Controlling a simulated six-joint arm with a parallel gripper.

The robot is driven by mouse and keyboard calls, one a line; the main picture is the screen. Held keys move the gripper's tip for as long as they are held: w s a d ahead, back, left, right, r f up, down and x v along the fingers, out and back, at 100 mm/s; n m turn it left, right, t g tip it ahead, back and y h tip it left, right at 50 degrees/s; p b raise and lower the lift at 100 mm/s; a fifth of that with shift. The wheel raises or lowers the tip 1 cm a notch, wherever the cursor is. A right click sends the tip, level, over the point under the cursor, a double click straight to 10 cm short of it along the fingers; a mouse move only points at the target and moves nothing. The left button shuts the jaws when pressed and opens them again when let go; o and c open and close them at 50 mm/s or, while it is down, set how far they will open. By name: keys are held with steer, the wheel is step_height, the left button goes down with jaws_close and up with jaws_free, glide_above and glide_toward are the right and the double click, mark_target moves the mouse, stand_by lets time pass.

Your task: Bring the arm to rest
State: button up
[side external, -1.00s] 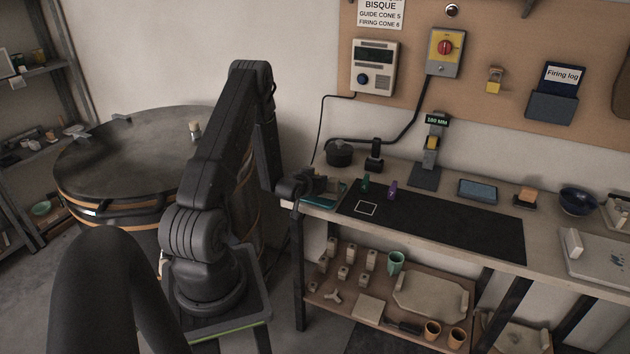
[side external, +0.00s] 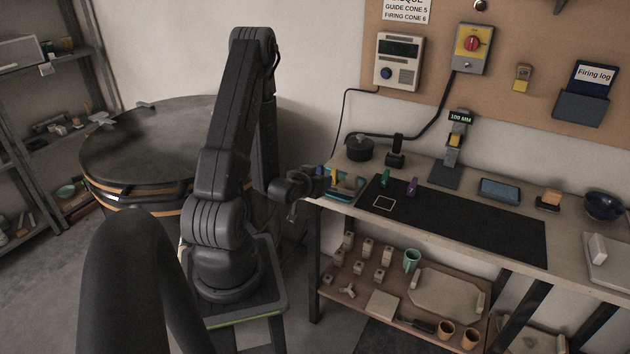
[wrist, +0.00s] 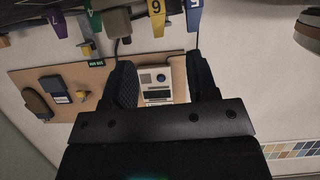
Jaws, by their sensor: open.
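My gripper (side external: 312,183) is at the left end of the bench, near a teal tray (side external: 352,190). In the wrist view my gripper (wrist: 163,72) has its two dark fingers apart with nothing held between them. A yellow cone (side external: 336,174) and a blue cone (side external: 320,171) show by the tray, partly behind my gripper. A green cone (side external: 385,178) and a purple cone (side external: 411,187) stand on the black mat (side external: 480,222). The wrist view shows numbered cones along its top edge, including yellow (wrist: 156,15) and blue (wrist: 195,12).
A round dark kiln (side external: 150,150) stands left of my arm. The bench carries a dark pot (side external: 359,148), a gauge stand (side external: 450,160) and a blue bowl (side external: 604,205). A wall controller (side external: 398,60) hangs behind. Most of the mat is bare.

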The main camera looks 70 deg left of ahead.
steer(key=shift+v, duration=0.8)
steer(key=w+d+r+m+g+h, duration=0.1)
steer(key=w+d+r+m+h, duration=0.25)
steer(key=d+r, duration=0.4)
steer(key=w+d+r+m+h, duration=0.2)
steer(key=w+d+r, duration=0.3)
steer(key=d+r, duration=0.25)
steer(key=s+d+r+m+g+h, duration=0.1)
steer(key=s+d+r, duration=0.3)
steer(key=d, duration=0.5)
steer(key=s+d+r+m+g+h, duration=0.2)
steer(key=s+d+r+m+h, duration=0.1)
steer(key=s+d, duration=0.6)
steer(key=shift+r, duration=0.8)
